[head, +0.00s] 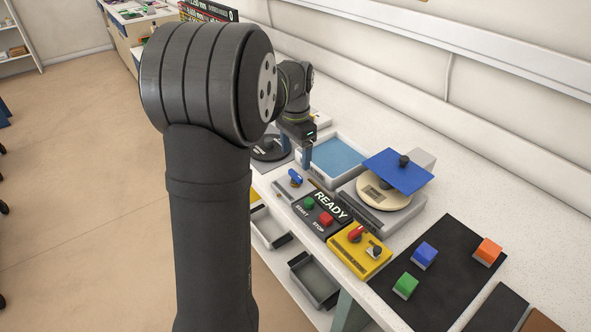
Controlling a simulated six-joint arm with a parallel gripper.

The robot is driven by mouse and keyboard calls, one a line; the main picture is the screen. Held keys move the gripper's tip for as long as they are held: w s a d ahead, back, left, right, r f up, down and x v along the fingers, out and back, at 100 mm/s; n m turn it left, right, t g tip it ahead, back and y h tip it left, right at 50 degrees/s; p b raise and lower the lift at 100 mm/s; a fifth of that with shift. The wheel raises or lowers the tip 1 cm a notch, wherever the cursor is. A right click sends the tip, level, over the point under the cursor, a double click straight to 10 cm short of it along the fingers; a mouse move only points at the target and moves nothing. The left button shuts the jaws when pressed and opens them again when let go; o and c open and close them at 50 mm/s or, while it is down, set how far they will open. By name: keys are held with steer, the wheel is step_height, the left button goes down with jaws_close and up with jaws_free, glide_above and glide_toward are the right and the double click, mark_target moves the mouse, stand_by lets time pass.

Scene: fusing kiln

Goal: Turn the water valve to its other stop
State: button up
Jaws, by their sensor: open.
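A small valve with a blue handle (295,177) sits on a light grey plate at the bench's front edge, left of the dark READY panel. I take it as the water valve; its handle appears to run slantwise, and its stops are too small to make out. My gripper (294,152) points down above and slightly behind the blue handle, apart from it as far as I can see. The jaws are open with nothing visible between them. My arm hides part of the bench to the left.
The READY panel (320,212) has green and red buttons. A blue-lined tray (334,160) and a scale (378,212) bearing a blue plate are behind. Coloured blocks lie on a black mat (446,276).

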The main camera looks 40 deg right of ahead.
mark_target(295, 174)
step_height(295, 174, down, 6)
steer(key=shift+f, duration=0.2)
steer(key=shift+c, duration=0.2)
steer(key=c, duration=0.9)
